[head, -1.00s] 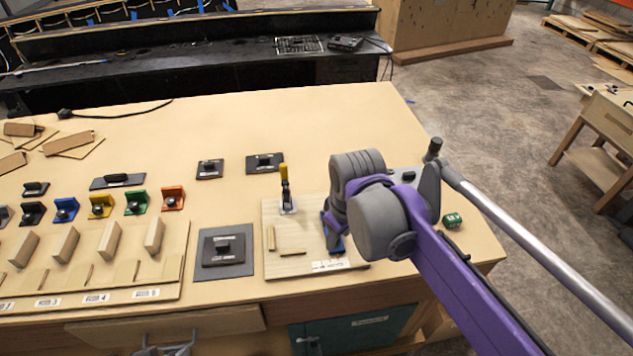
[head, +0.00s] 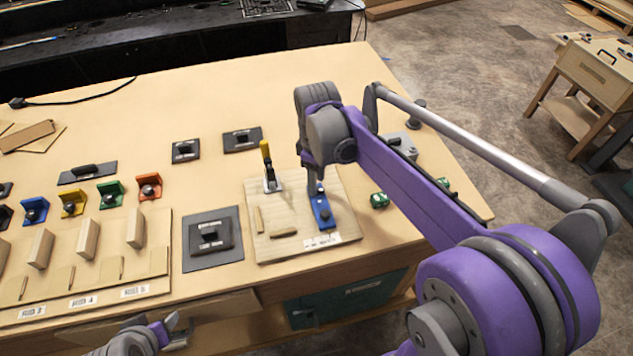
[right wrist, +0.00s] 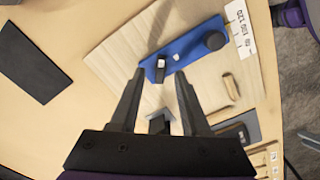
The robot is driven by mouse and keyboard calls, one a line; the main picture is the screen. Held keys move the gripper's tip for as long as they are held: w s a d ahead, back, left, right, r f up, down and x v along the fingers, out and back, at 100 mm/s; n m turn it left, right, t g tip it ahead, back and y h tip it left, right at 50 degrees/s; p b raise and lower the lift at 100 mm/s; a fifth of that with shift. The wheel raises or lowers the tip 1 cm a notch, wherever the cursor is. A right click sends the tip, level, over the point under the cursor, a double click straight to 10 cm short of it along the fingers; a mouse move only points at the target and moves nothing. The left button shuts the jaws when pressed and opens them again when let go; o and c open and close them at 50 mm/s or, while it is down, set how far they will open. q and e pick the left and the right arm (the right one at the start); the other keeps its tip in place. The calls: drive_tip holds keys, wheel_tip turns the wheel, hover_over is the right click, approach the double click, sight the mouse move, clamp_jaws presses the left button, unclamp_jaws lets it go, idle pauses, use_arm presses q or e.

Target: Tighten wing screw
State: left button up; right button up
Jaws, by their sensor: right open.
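A blue fixture (head: 323,212) is on a light wooden board (head: 275,240) near the table's front edge. In the right wrist view the blue fixture (right wrist: 188,50) carries a dark upright piece (right wrist: 161,69), a small pale piece and a round dark knob (right wrist: 214,41). I cannot tell surely which piece is the wing screw. My right gripper (head: 315,190) points down over the blue fixture; its open, empty fingers (right wrist: 160,74) lie either side of the dark upright piece's end. My left gripper (head: 172,328) is at the bottom left, partly cut off, away from the board.
A yellow-handled clamp (head: 267,165) stands on the board left of the blue fixture. A black square plate (head: 212,242) lies further left, beside a rack (head: 90,290) with upright wooden blocks. Coloured brackets stand at left.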

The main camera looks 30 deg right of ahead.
drive_tip(key=shift+f, duration=0.7)
clamp_jaws()
